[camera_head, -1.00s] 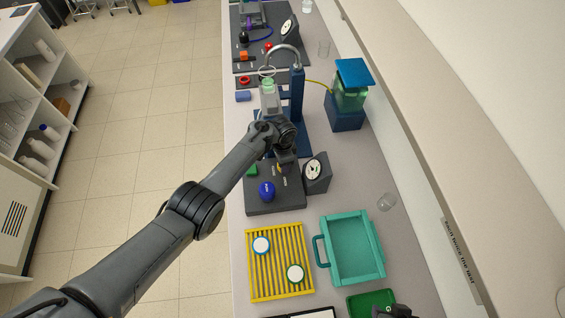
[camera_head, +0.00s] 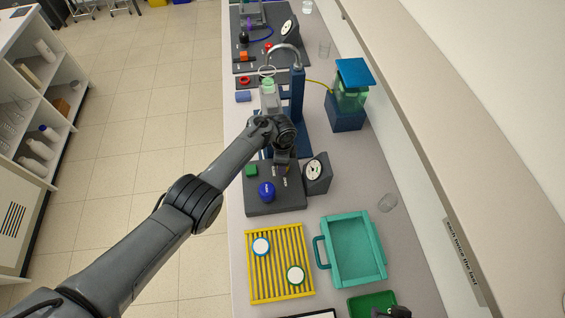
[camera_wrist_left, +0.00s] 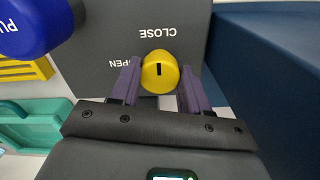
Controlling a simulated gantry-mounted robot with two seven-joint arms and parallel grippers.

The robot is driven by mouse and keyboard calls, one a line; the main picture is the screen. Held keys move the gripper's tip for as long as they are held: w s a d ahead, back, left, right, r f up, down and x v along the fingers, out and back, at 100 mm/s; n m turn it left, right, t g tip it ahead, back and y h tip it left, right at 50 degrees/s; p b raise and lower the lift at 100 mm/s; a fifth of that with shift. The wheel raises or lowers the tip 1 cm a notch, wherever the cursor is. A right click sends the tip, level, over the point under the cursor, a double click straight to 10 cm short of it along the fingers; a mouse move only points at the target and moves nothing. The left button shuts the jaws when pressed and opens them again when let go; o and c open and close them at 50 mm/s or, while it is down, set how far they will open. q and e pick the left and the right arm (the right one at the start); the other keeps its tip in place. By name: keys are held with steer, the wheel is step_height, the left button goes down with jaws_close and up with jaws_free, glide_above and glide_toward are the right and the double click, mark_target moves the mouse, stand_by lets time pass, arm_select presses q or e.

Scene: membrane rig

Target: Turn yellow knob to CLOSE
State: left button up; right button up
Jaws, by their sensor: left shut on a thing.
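The yellow knob (camera_wrist_left: 160,84) sits on a dark panel (camera_wrist_left: 100,62) in the left wrist view. My left gripper (camera_wrist_left: 160,68) is shut on it, with a purple finger on each side. The knob's short black mark stands upright in that picture, in line with the CLOSE label (camera_wrist_left: 158,32); the OPEN label (camera_wrist_left: 126,63) is to its left. Both labels appear upside down. In the head view my left gripper (camera_head: 283,168) is over the dark panel and mostly hides the knob. A dark part at the bottom edge may be my right gripper (camera_head: 394,312); its fingers cannot be made out.
A blue stand (camera_head: 297,95) rises behind. A yellow rack (camera_head: 280,285) and teal tray (camera_head: 352,250) lie nearer.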

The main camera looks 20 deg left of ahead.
arm_select(q)
steer(key=o, duration=1.1)
steer(key=shift+c, duration=0.2)
steer(key=shift+r, duration=0.1)
step_height(320, 180, up, 11)
steer(key=p, duration=0.3)
steer(key=shift+f+p, duration=0.2)
steer(key=shift+p, duration=0.2)
